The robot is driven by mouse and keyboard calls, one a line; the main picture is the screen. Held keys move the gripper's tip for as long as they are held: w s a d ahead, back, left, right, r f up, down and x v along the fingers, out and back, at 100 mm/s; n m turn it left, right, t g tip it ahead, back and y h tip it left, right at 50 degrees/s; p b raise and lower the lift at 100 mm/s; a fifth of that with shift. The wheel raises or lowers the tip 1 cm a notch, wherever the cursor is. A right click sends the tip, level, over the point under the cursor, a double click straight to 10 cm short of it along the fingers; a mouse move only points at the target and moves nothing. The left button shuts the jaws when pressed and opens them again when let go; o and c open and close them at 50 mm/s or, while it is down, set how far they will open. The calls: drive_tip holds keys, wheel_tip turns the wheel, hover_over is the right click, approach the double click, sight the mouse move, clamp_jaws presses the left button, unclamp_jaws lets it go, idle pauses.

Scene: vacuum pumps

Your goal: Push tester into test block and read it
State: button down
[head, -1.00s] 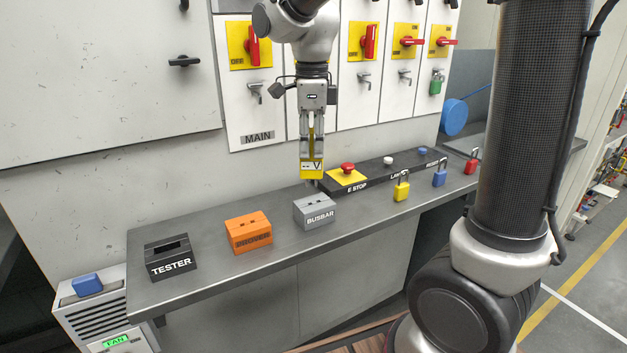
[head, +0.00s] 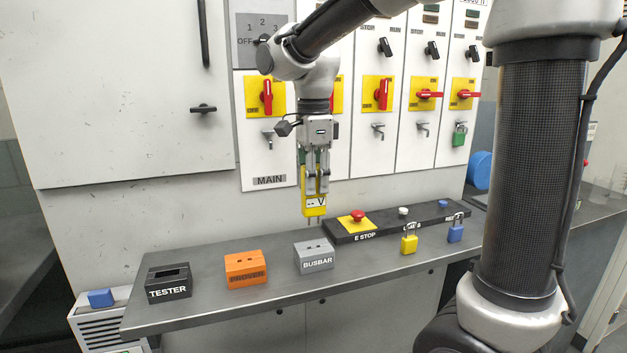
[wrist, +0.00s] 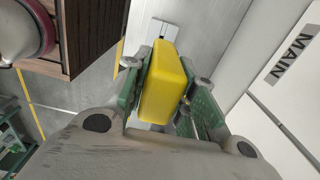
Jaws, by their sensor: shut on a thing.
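The yellow tester (head: 314,205), marked V, is held upright in my gripper (head: 317,190), with two thin prongs pointing down. It hangs above the grey BUSBAR block (head: 314,256), with clear air between prongs and block. In the wrist view the yellow tester body (wrist: 165,85) sits between both fingers, and its prongs are hidden. The orange block (head: 245,269), whose label is hard to read, has small holes on top and stands left of BUSBAR. The black TESTER holder (head: 169,283) at the far left has an empty slot.
A black panel (head: 385,222) with the red E STOP button (head: 357,215) lies right of the tester. Yellow (head: 409,245) and blue (head: 455,233) padlocks stand on the bench. The cabinet with red switch handles (head: 381,94) rises behind. The bench front (head: 215,302) is clear.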

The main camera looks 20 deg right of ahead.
sight(314, 199)
drive_tip(key=shift+f, duration=2.3)
